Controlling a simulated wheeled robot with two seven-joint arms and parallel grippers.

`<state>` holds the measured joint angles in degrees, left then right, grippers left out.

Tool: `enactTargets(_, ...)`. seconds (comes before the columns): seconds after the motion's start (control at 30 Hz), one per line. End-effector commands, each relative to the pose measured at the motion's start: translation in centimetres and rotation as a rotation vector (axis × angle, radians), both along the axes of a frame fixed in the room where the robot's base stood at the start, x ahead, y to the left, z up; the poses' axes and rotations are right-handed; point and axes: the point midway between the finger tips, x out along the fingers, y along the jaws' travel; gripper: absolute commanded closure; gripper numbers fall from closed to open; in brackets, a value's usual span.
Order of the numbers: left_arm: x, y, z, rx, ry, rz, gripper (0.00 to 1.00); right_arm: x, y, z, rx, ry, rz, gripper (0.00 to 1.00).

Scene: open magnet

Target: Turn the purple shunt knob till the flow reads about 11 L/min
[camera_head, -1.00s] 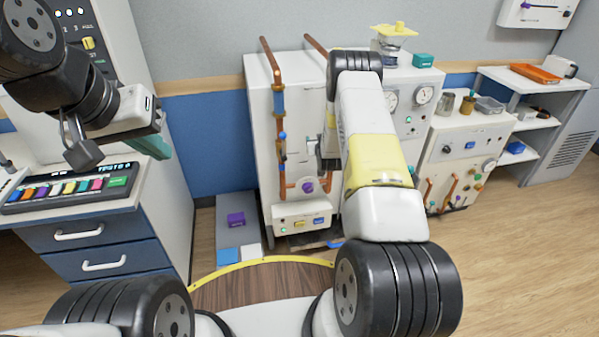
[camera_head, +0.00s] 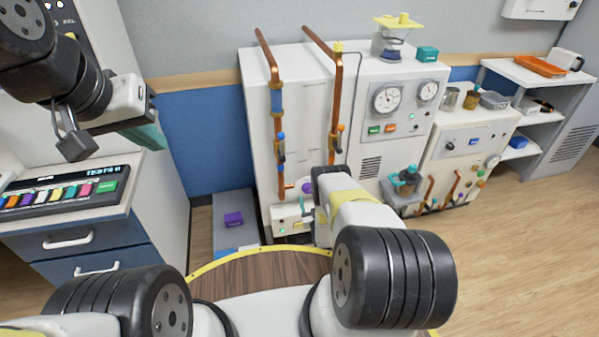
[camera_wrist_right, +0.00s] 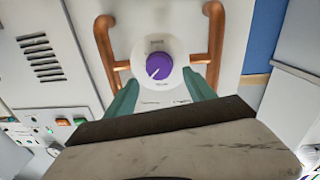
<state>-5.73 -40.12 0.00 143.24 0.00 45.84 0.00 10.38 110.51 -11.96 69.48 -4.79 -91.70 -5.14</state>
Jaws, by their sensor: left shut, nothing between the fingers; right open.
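The purple shunt knob (camera_wrist_right: 159,66) sits on a round white dial plate between copper pipes in the right wrist view. Its white pointer mark points to the lower left of that picture. In the head view the knob (camera_head: 307,188) is partly hidden by my right arm. My right gripper (camera_wrist_right: 160,82) is open, its two teal fingers on either side of the knob's lower part in the picture. Whether they touch it I cannot tell. My left gripper (camera_head: 152,134) is shut and empty at the upper left, above the drawer desk. I cannot make out a flow reading.
The white cabinet carries copper pipes (camera_head: 335,100) and round gauges (camera_head: 386,97). A smaller white unit (camera_head: 455,155) and a shelf (camera_head: 515,78) stand to the right. A keyboard panel (camera_head: 65,192) lies on the left desk. Floor at the right is clear.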

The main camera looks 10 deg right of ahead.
Motion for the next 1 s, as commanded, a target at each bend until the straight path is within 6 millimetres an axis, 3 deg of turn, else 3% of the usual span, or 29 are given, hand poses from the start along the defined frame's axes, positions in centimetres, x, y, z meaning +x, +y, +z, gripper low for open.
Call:
enactTargets(0.1,0.0,0.0,0.0,0.000,0.000,0.000,1.00,2.0,0.0,0.0,0.000,-0.002,0.000,0.37)
enactTargets(0.3,0.0,0.0,0.0,0.000,0.000,0.000,1.00,4.3,0.0,-0.1,0.000,0.001,0.000,0.37)
enactTargets(0.67,0.0,0.0,0.0,0.000,0.000,0.000,1.00,4.9,-0.1,0.0,0.000,0.003,0.000,0.37)
enactTargets(0.9,0.0,0.0,0.0,0.000,0.000,0.000,1.00,4.8,-0.1,0.0,0.000,0.003,0.000,0.84)
enactTargets(1.0,0.0,0.0,0.0,0.000,0.000,0.000,1.00,4.8,-0.1,0.0,0.000,0.002,0.000,0.99)
